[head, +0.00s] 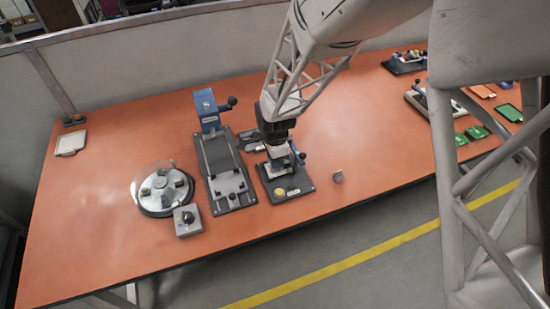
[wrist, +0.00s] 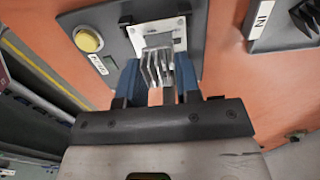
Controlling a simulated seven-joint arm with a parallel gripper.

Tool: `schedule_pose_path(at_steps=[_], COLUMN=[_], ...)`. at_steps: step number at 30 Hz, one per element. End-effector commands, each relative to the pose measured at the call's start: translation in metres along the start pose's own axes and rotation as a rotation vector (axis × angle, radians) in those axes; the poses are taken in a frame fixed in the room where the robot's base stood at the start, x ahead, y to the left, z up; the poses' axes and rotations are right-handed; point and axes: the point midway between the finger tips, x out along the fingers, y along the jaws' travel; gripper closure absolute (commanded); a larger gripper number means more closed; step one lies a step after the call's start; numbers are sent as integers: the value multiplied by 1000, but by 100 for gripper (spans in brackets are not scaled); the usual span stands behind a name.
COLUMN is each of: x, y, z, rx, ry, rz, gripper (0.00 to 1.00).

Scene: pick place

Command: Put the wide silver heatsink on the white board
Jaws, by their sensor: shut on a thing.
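In the wrist view, my gripper (wrist: 157,80) has its two blue fingers closed on a silver finned heatsink (wrist: 157,66). The heatsink is in front of a white board (wrist: 178,36) on a dark fixture plate (wrist: 112,50); I cannot tell whether they touch. In the head view, my gripper (head: 278,152) is over the same dark plate (head: 304,186) near the table's front. The heatsink and most of the board are hard to make out there.
The fixture has a yellow button (wrist: 88,40) and a blue-handled lever (head: 299,157). A dark rail fixture with a blue block (head: 208,108) stands to its left. Further left are a round turntable (head: 145,198) and a control box (head: 187,221).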

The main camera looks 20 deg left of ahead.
Motion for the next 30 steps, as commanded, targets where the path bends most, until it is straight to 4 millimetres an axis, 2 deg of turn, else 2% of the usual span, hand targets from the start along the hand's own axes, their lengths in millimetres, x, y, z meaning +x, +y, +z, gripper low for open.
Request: schedule_pose_path(at_steps=[30], x=[8], y=[0], z=[0], rx=[0], ry=[0], rz=[0], gripper=[86])
